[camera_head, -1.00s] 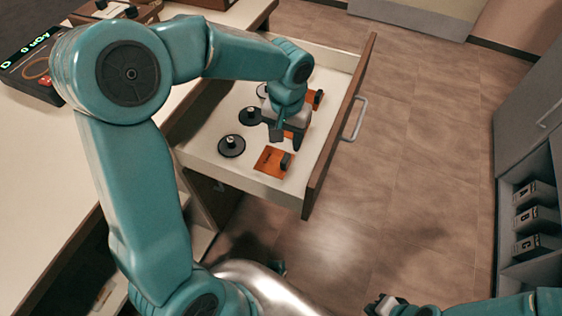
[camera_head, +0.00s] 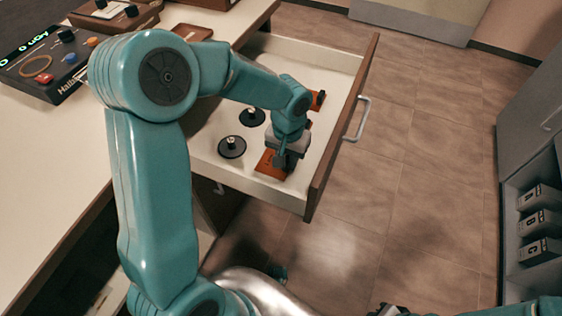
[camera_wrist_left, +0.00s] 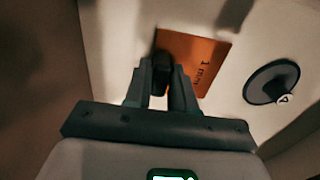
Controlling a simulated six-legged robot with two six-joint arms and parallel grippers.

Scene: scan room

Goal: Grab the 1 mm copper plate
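A copper-coloured plate (camera_head: 266,161) lies at the near end of the open drawer. In the left wrist view the plate (camera_wrist_left: 205,62) bears the marking "1 mm" and has a black handle (camera_wrist_left: 159,84). My left gripper (camera_head: 284,165) is down over this plate. In the left wrist view the two fingers (camera_wrist_left: 163,68) stand apart, one on each side of the handle. Contact with the handle is hard to make out. Another copper-coloured plate (camera_head: 317,99) shows farther back, partly hidden by my arm. My right gripper (camera_head: 390,310) barely shows at the bottom edge.
The drawer front (camera_head: 341,130) has a metal handle (camera_head: 358,119). A control box (camera_head: 52,62) sits on the desk (camera_head: 50,140). Boxes marked A, B and C (camera_head: 540,222) stand on a shelf at right.

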